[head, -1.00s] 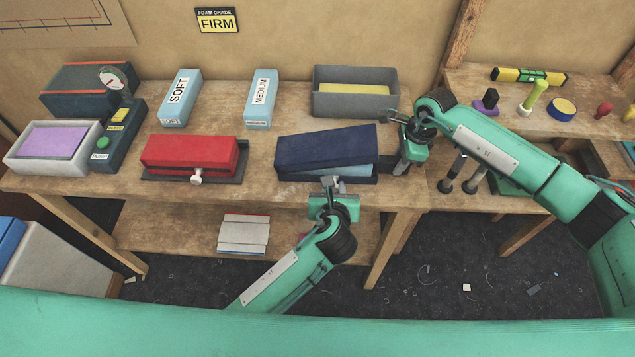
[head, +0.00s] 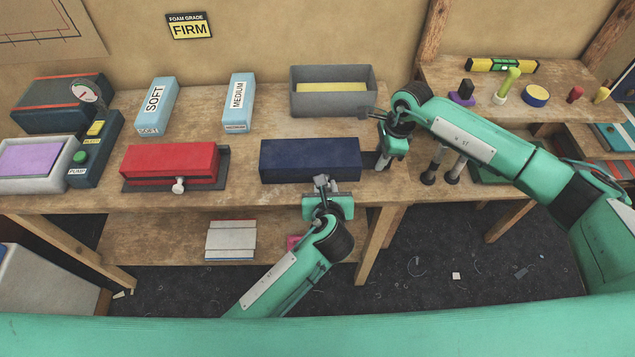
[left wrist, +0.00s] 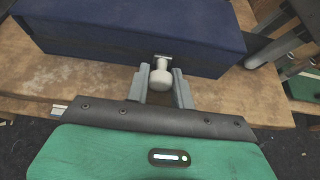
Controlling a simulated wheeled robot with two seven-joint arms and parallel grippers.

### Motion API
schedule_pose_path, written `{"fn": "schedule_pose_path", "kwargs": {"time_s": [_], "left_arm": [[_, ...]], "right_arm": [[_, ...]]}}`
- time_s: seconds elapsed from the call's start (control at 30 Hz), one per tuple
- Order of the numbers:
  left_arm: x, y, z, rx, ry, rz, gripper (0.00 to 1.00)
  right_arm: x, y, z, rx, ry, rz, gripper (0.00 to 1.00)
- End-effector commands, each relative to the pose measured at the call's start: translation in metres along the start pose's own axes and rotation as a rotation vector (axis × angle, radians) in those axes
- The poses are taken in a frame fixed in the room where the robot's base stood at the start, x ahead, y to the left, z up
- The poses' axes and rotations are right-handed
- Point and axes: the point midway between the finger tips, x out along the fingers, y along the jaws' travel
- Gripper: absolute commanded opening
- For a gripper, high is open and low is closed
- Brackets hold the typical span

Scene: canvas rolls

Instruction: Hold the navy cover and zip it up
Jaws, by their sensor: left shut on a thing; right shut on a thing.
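The navy cover (head: 310,160) is a long block-shaped case lying flat and closed at the front of the bench. It also shows in the left wrist view (left wrist: 110,30). My left gripper (head: 321,183) is at the middle of its front side. In the left wrist view its fingers (left wrist: 160,88) are shut on a pale zip pull (left wrist: 161,76) against the cover's front face. My right gripper (head: 382,160) points down at the cover's right end and is shut on it. The exact grip there is hidden by the gripper itself.
A red cover (head: 170,163) with a white pull lies to the left. Behind stand the SOFT block (head: 156,107), the MEDIUM block (head: 238,103) and a grey bin (head: 333,102) with yellow foam. A pump (head: 95,150) is farther left. Bare bench lies between the red and navy covers.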

Motion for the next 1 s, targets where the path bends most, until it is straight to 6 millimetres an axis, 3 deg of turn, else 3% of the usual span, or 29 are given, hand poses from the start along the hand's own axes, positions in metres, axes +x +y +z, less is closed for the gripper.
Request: {"fn": "schedule_pose_path", "kwargs": {"time_s": [0.3, 0.33, 0.43, 0.77, 1.0], "left_arm": [[0.0, 0.0, 0.0, -0.001, 0.0, -0.001, 0.07], [0.0, 0.0, 0.0, -0.001, 0.0, -0.001, 0.29], [0.0, 0.0, 0.0, -0.001, 0.0, -0.001, 0.49], [-0.002, 0.0, 0.0, -0.001, 0.0, 0.0, 0.49], [-0.037, 0.0, -0.001, -0.002, 0.002, -0.003, 0.49]], "right_arm": [[0.001, 0.001, 0.001, -0.002, -0.002, 0.002, 0.0], [0.001, 0.001, 0.001, -0.002, -0.002, 0.002, 0.0], [0.001, 0.001, 0.001, -0.002, -0.002, 0.002, 0.0], [0.001, 0.001, 0.001, -0.001, -0.001, 0.001, 0.0], [0.001, 0.0, 0.0, 0.0, 0.0, 0.001, 0.0]]}}
